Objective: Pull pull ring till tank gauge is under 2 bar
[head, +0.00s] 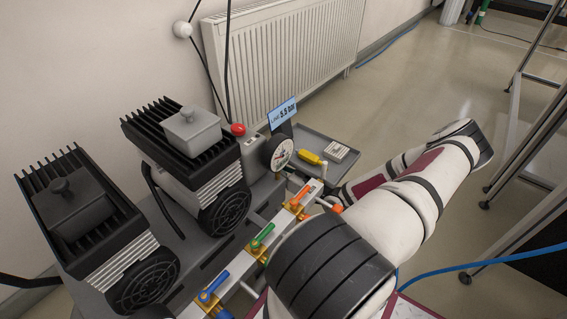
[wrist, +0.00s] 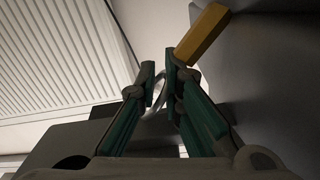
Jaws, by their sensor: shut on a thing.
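The pull ring (wrist: 156,90) is a thin bright metal loop in the wrist view. It shows between the two green-and-grey fingers of my gripper (wrist: 162,75), which is shut on it. In the head view the ring and my fingertips are hidden or too small to make out behind my white arm. The round white tank gauge (head: 280,153) sits at the right end of the grey compressor unit, just below a blue sign. Its needle is too small to read.
Two finned compressor heads (head: 78,205) (head: 185,140) stand at left. Orange, green and blue valve levers (head: 262,236) line the rail beside my arm. A red button (head: 238,129) is near the gauge. A grey tray (head: 322,145) holds a yellow item (head: 308,157), and a radiator (head: 285,50) stands behind.

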